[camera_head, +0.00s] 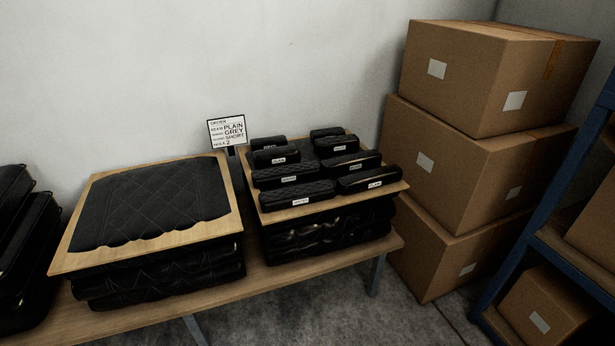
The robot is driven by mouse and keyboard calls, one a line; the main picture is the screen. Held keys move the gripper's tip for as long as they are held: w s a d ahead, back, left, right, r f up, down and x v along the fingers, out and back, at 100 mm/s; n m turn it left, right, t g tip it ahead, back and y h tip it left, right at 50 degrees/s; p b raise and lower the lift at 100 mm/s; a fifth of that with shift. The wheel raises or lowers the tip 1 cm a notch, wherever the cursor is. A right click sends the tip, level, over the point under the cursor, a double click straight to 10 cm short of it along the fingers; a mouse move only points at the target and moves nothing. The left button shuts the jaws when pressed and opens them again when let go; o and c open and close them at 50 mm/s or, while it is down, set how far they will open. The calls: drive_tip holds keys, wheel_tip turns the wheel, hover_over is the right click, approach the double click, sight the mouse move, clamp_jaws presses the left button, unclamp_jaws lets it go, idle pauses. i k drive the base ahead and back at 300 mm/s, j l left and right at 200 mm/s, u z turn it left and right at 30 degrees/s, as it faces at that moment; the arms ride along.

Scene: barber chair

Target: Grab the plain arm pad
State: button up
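Several black arm pads lie in two columns on a wooden board (400,187) at the centre right of the bench. Each has a small white label, mostly too small to read. The front right pad (370,180) looks smooth, and its label may read "PLAIN". The pad behind it (349,164) also looks fairly smooth. The front left pad (296,198) and the one behind it (293,176) look quilted. An order sign (227,132) behind the boards reads "PLAIN", "GREY", "SHORT" and "2". My gripper is not in view.
A quilted black panel (150,200) lies on another board at the left, above stacked black cushions. Cardboard boxes (465,80) are stacked at the right, beside a blue shelf rack (545,205). The bench's front strip (330,262) is clear.

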sight(367, 179)
drive_tip(key=i+l+u, duration=0.25)
drive_tip(key=i+l, duration=0.2)
drive_tip(key=l, duration=0.25)
drive_tip(key=i+l+u, duration=0.15)
drive_tip(key=l, duration=0.25)
drive_tip(key=i+l+u, duration=0.1)
drive_tip(key=i+l, duration=0.15)
drive_tip(key=l, duration=0.2)
drive_tip(key=i, duration=0.45)
